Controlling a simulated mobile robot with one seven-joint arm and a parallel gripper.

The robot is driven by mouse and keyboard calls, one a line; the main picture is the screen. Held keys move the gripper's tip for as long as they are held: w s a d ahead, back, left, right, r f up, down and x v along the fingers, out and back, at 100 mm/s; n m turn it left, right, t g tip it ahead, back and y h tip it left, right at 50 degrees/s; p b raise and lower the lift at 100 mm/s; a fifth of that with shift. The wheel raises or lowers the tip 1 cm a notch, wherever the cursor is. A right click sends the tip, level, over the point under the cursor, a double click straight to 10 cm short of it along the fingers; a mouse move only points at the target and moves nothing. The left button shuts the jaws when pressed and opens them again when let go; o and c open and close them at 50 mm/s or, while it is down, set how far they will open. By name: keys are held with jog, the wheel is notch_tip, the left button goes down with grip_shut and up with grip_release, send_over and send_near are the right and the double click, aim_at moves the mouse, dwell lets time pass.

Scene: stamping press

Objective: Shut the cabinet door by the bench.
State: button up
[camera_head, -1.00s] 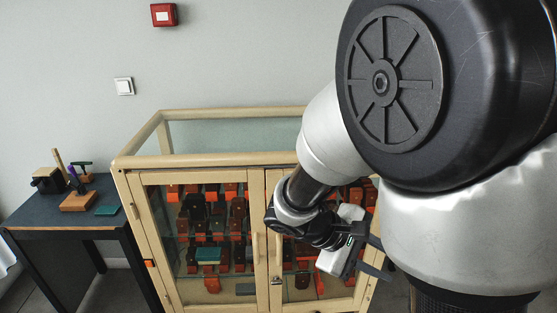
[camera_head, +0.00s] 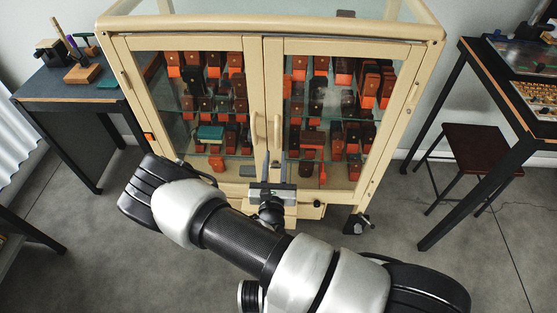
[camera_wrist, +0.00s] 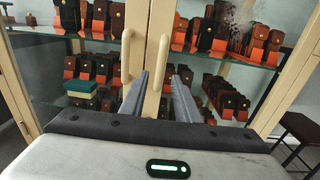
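The cream cabinet (camera_head: 270,22) has two glass doors, the left door (camera_head: 256,75) and the right door (camera_head: 273,75). Both look shut or nearly flush; I cannot tell whether a small gap remains. Their upright handles stand side by side, the left handle (camera_wrist: 127,55) and the right handle (camera_wrist: 158,70). My gripper (camera_head: 273,170) is low at the middle of the cabinet front, by the seam between the doors. In the wrist view its two fingers (camera_wrist: 161,80) are apart and point at the doors just below the handles, with nothing clearly between them. Contact with a door cannot be told.
Leather cases fill the cabinet's shelves. A dark bench (camera_head: 62,85) with tools stands at the left. Another table (camera_head: 482,68) and a brown stool (camera_head: 478,150) stand at the right. Grey floor (camera_head: 390,245) is clear in front on the right.

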aim_at(277, 140)
jog(key=w+b, duration=0.3)
jog(key=w, duration=0.4)
jog(key=shift+w+d+f, duration=0.1)
jog(key=shift+w, duration=0.3)
jog(key=shift+c, duration=0.9)
grip_shut()
jog(key=shift+r, duration=0.2)
jog(key=shift+w, duration=0.15)
jog(key=shift+w, duration=0.45)
jog(key=shift+o, duration=1.9)
grip_release()
